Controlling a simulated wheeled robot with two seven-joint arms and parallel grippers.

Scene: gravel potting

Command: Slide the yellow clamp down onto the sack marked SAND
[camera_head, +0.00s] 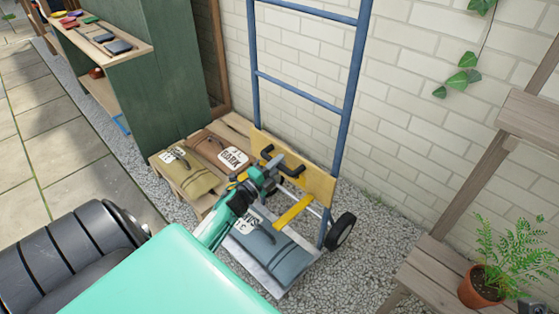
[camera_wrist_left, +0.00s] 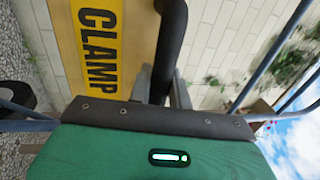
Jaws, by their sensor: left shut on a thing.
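In the left wrist view the fingers (camera_wrist_left: 161,88) close around the black handle (camera_wrist_left: 172,38), beside the board lettered CLAMP (camera_wrist_left: 97,45). The bar appears above the sack, apart from it.
A pallet (camera_head: 205,203) with an olive sack (camera_head: 188,172) and a brown sack marked BARK (camera_head: 213,149) stands left of the hand truck (camera_head: 341,120). A green cabinet (camera_head: 160,75) stands behind. A wooden bench (camera_head: 436,268) with a potted fern (camera_head: 484,285) is at right. Gravel lies between.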

